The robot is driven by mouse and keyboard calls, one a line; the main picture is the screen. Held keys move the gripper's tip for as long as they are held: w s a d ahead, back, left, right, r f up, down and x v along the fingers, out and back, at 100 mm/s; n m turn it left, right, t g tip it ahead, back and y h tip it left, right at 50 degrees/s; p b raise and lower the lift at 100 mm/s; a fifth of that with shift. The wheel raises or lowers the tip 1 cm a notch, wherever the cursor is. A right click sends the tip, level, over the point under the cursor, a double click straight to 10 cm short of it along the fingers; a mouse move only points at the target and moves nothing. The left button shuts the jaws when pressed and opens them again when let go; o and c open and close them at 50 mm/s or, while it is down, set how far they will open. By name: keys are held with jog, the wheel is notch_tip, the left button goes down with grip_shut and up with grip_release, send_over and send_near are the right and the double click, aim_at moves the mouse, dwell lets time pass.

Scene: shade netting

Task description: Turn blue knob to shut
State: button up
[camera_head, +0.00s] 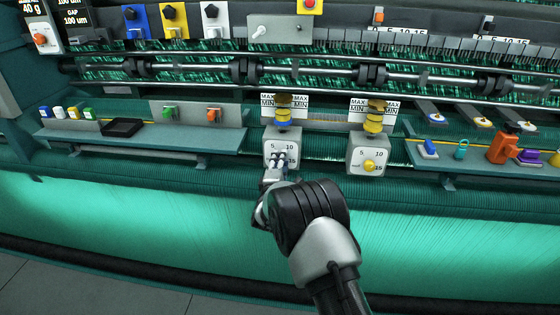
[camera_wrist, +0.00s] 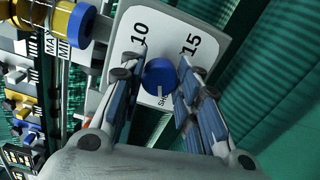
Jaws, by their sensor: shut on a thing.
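The blue knob (camera_wrist: 160,77) sits on a white dial plate (camera_wrist: 127,28) marked 10 and 15 in the wrist view. Small lettering below the knob is partly covered and hard to read. My gripper (camera_wrist: 162,70) has one finger on each side of the knob and is shut on it. In the head view my gripper (camera_head: 279,162) reaches the front of the left dial box (camera_head: 269,148), and the knob is hidden behind the fingers.
A similar dial box (camera_head: 358,153) with a yellow knob (camera_head: 369,166) stands to the right. Shelves with small coloured items flank the boxes, the left one (camera_head: 190,137) holding a black tray (camera_head: 121,127). Green netting (camera_head: 150,215) hangs below.

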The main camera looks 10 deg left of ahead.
jog(key=shift+r+n, duration=0.1)
jog(key=shift+n, duration=0.4)
jog(key=o, duration=1.1)
jog(key=s, duration=1.2)
jog(key=shift+a, duration=0.2)
